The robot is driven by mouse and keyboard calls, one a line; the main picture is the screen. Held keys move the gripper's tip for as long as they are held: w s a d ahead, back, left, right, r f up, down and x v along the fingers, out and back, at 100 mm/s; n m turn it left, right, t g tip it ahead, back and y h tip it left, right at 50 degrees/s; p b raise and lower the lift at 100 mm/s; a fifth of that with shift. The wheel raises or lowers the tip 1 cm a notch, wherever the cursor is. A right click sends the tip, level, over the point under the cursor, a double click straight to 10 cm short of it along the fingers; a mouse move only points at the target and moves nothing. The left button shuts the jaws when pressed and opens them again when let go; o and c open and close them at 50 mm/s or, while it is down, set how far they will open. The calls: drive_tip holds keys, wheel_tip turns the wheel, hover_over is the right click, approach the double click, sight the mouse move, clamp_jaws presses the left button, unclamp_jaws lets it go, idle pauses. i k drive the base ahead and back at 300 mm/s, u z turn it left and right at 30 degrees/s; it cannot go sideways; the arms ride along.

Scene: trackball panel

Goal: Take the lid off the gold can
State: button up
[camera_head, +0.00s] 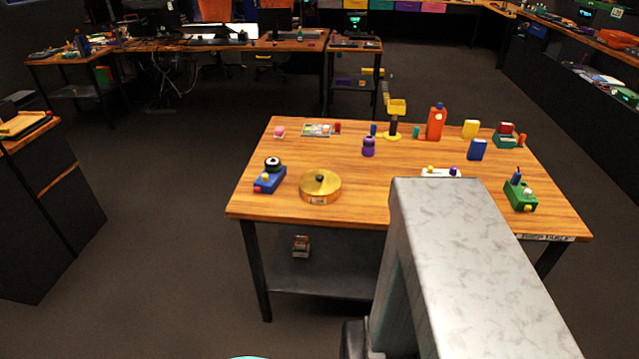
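The gold can (322,198) is a low, wide, round tin with a small pale label on its front. It stands upright near the front left of the wooden table. Its gold lid (308,181) lies flat on top, with a small dark knob (320,177) at the middle. My gripper is not in view. A large grey part of my own arm fills the lower right and hides some of the table's front edge.
On the wooden table (345,213), a blue box with a black dial (270,179) stands just left of the can. A purple bottle (368,147) is behind it, and a green device (521,195) is at the right. Several other small objects line the back. The tabletop right of the can is clear up to my arm.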

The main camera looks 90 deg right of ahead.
sight(314, 182)
drive_tip(key=u, duration=0.05)
drive_tip(key=k, duration=1.6)
drive_tip(key=z, duration=0.3)
drive_tip(key=i, duration=1)
drive_tip(key=z, duration=0.05)
